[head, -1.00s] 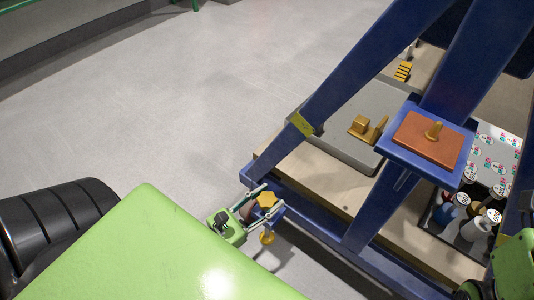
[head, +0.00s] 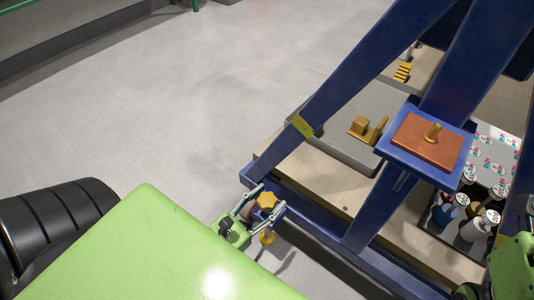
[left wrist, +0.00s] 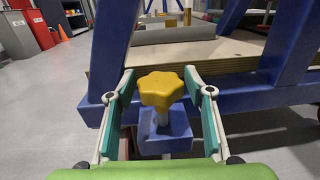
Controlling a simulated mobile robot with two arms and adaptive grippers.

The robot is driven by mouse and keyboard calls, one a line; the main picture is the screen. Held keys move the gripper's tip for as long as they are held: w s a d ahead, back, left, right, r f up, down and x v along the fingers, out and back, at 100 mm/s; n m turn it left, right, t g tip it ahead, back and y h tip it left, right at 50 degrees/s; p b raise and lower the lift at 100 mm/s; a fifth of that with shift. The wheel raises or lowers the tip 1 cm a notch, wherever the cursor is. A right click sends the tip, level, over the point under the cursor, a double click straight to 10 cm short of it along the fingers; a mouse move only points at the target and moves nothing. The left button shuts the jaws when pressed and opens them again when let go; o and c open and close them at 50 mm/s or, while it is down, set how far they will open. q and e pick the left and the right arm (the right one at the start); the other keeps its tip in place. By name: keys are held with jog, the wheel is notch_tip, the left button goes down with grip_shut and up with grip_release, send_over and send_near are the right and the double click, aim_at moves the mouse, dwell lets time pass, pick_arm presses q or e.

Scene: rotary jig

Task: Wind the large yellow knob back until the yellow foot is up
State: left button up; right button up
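The large yellow knob (head: 267,199) is star-shaped and sits on top of a threaded rod at a blue bracket (left wrist: 165,133) on the frame's lower corner. It shows large in the left wrist view (left wrist: 161,90). The yellow foot (head: 267,238) is below the bracket; I cannot tell if it touches the floor. My left gripper (head: 270,197) has its fingers on either side of the knob. In the left wrist view (left wrist: 160,90) narrow gaps appear between pads and knob, so it looks open. A green part of my right arm (head: 513,265) shows at the lower right; its fingers are unclear.
The blue frame (head: 350,75) rises right of the knob, with a beam running to the lower right. Behind it are a wooden board (head: 315,185), a grey plate (head: 345,135) and a tray with several bottles (head: 478,228). The floor (head: 150,110) at left is clear.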

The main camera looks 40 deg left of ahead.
pick_arm(q)
jog(key=s+a, duration=0.1)
jog(key=s, duration=1.1)
jog(key=shift+a, duration=0.35)
